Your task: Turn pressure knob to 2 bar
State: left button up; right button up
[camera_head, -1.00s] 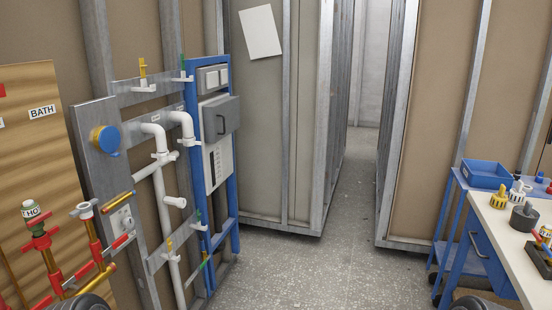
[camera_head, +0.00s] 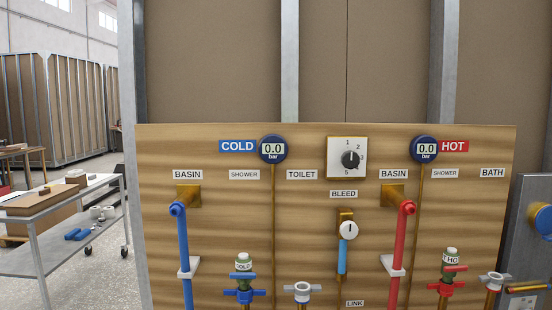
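The pressure knob (camera_head: 350,159) is a round black knob on a white square plate (camera_head: 334,145), high on the wooden panel (camera_head: 220,225). Digits ring it, with 1 and 2 at the top and 5 at the lower left. A white pointer line on the knob seems to point up, but it is too small to tell exactly where. The cold gauge (camera_head: 273,149) and the hot gauge (camera_head: 425,149) both read 0.0 bar. Neither of my grippers shows in this view.
Blue pipework (camera_head: 183,250) and red pipework (camera_head: 402,240) stand out from the panel, with valve handles along the bottom. A bleed valve (camera_head: 348,230) sits below the knob. A grey trolley (camera_head: 75,260) stands at the left.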

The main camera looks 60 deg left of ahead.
aim_at(350, 160)
jog(key=u, duration=1.5)
jog(key=l+z, duration=0.15)
jog(key=l, duration=0.7)
